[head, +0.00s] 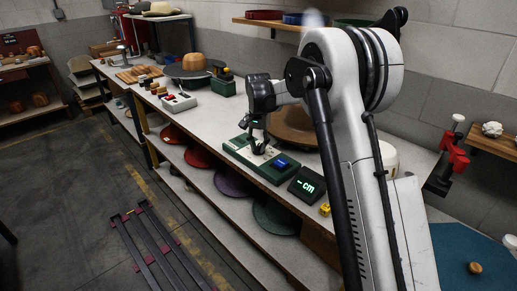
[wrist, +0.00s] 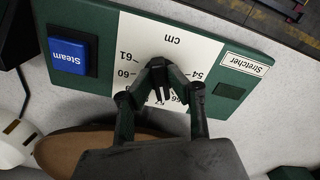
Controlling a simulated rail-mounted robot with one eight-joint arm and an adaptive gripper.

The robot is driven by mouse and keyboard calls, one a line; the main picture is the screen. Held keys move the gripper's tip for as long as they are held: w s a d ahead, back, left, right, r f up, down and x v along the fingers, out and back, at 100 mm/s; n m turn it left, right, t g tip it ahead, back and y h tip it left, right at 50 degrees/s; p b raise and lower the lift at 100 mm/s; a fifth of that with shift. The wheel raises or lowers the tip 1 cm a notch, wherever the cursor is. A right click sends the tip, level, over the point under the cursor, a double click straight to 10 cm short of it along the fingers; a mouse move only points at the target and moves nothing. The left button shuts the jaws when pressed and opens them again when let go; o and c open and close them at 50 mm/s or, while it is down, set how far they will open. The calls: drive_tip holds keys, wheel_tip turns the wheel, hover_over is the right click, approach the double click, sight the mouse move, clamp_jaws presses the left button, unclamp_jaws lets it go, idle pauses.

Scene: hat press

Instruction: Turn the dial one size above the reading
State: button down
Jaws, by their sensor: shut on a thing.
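The green panel (head: 262,162) lies on the long bench; it also shows in the wrist view (wrist: 235,95). Its white dial plate (wrist: 150,38) is marked cm, with 61, 60 and 54 readable and other numbers partly covered. My gripper (wrist: 160,88) is over the middle of this plate, shut on the dial; in the head view my gripper (head: 258,148) is down at the panel. The fingers hide most of the dial, so I cannot tell where it points. The black display (head: 307,184) beside the panel reads "- cm" in green.
A blue Steam button (wrist: 68,55) is on the panel, left of the plate in the wrist view. A brown hat (head: 294,127) lies behind the panel. A white control box (head: 179,102) and a grey-brimmed hat form (head: 195,66) stand farther along the bench.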

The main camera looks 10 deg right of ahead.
drive_tip(key=m, duration=0.3)
drive_tip(key=shift+m+b, duration=0.3)
drive_tip(key=shift+b, duration=0.1)
drive_tip(key=m, duration=0.3)
drive_tip(key=shift+w+a+m+b, duration=0.1)
drive_tip(key=shift+w+m+b, duration=0.05)
drive_tip(key=shift+m+b, duration=0.15)
drive_tip(key=m, duration=0.6)
drive_tip(key=shift+w+m+b, duration=0.15)
drive_tip(key=shift+m+b, duration=0.25)
drive_tip(key=c, duration=1.7)
unclamp_jaws()
wheel_tip(320, 180, up, 12)
drive_tip(key=shift+r, duration=0.1)
